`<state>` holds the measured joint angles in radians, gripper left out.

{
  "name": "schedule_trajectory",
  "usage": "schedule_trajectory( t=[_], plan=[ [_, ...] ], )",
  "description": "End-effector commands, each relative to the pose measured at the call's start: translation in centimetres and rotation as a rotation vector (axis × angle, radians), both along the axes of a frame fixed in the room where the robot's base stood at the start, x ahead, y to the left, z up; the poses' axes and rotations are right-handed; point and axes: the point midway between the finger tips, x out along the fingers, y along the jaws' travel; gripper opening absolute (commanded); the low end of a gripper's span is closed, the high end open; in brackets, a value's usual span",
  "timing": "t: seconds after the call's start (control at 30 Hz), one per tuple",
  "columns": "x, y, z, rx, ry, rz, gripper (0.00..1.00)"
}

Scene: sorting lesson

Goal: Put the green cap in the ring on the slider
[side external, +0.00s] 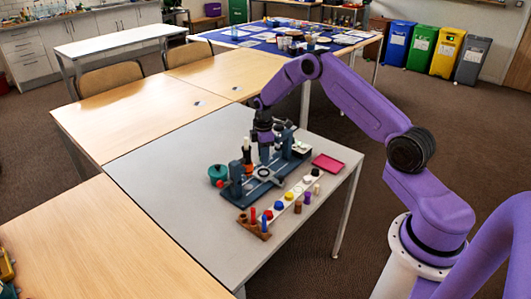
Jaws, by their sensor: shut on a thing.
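My gripper (264,153) points down over the blue slide rig (262,187) on the grey table. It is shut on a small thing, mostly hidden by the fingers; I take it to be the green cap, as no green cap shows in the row. The ring (263,173) on the slider sits just below the fingertips. A small gap seems to show between them, but the exact alignment cannot be told from this view.
A white strip (298,188) with several coloured caps lies right of the rig. A wooden rack (254,226) with red and blue pegs stands in front. A teal pot (218,173) is at left, a pink tray (327,163) at right. The table's front left is clear.

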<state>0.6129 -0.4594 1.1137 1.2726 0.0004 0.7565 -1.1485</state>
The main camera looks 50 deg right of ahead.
Motion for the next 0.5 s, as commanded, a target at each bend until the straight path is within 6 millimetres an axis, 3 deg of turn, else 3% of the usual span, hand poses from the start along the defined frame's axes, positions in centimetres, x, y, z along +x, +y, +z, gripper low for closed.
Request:
schedule_trajectory(
  t=[0.5],
  plan=[
    [-0.1, 0.0, -4.3, 0.0, 0.001, 0.0, 0.0]
  ],
)
